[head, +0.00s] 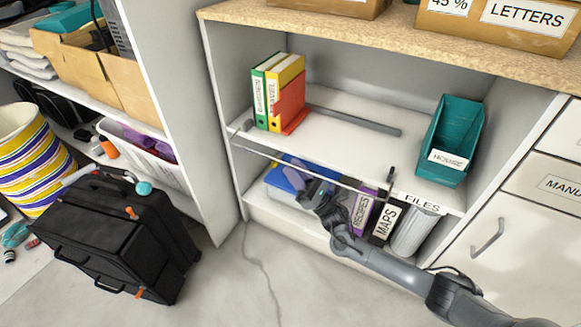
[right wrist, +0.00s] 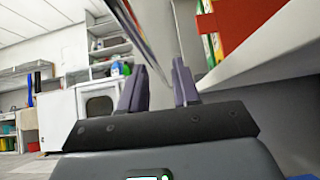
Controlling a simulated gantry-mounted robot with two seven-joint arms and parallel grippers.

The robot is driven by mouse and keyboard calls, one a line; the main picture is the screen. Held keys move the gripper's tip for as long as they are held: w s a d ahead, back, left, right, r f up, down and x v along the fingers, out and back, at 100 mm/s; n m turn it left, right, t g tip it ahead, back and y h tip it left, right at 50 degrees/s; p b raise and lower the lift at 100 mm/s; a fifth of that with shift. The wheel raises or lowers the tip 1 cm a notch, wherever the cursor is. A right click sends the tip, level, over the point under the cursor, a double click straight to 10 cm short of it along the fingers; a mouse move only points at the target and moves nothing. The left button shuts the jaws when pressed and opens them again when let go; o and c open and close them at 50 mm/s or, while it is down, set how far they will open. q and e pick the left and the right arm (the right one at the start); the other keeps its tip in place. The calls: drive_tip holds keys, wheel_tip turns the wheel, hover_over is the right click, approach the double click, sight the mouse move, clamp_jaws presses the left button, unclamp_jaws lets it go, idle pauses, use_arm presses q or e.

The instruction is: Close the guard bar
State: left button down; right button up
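The guard bar (head: 290,164) is a thin pale bar along the front of the middle shelf, running from the left side panel toward a small dark upright post (head: 391,178) at the right. My right gripper (head: 308,190) is at the shelf front, just below the bar's middle. In the right wrist view its two fingers (right wrist: 160,85) are apart, and a long pale bar (right wrist: 143,35) runs up between them from near the fingertips. I cannot tell whether they touch it. My left gripper is not in view.
Binders (head: 278,92) and a teal bin (head: 452,140) stand on the shelf, with a grey rod (head: 352,121) lying between them. Below are a blue-lidded box (head: 284,178) and files (head: 387,222). A black suitcase (head: 115,235) stands left. Floor in front is clear.

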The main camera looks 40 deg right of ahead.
drive_tip(key=shift+x, duration=1.15)
clamp_jaws()
drive_tip(key=shift+r+m+h, duration=0.15)
drive_tip(key=shift+m+h, duration=0.25)
drive_tip(key=shift+h, duration=0.1)
drive_tip(key=d+r+m+g+h+p, duration=0.2)
drive_tip(key=m+h+p, duration=0.3)
drive_tip(key=m+p, duration=0.4)
drive_tip(key=w+d+r+m+g+h+p, duration=0.1)
drive_tip(key=m+g+h+p, duration=0.3)
drive_tip(key=m+p, duration=0.5)
drive_tip(key=w+d+r+m+g+h+p, duration=0.1)
drive_tip(key=m+h+p, duration=0.5)
drive_tip(key=p, duration=1.2)
drive_tip(key=shift+w+d+r+m+g+p, duration=0.1)
drive_tip(key=shift+d+r+m+g, duration=0.2)
drive_tip(key=shift+r+m+g, duration=0.2)
drive_tip(key=shift+d+r+m+g+p, duration=0.15)
drive_tip(key=shift+d+r+m+g, duration=0.15)
drive_tip(key=shift+r+m, duration=0.25)
drive_tip(key=shift+w+d+r+m+g+p, duration=0.1)
drive_tip(key=shift+d+r+m+g, duration=0.15)
drive_tip(key=shift+r+m+g, duration=0.25)
drive_tip(key=shift+f, duration=0.1)
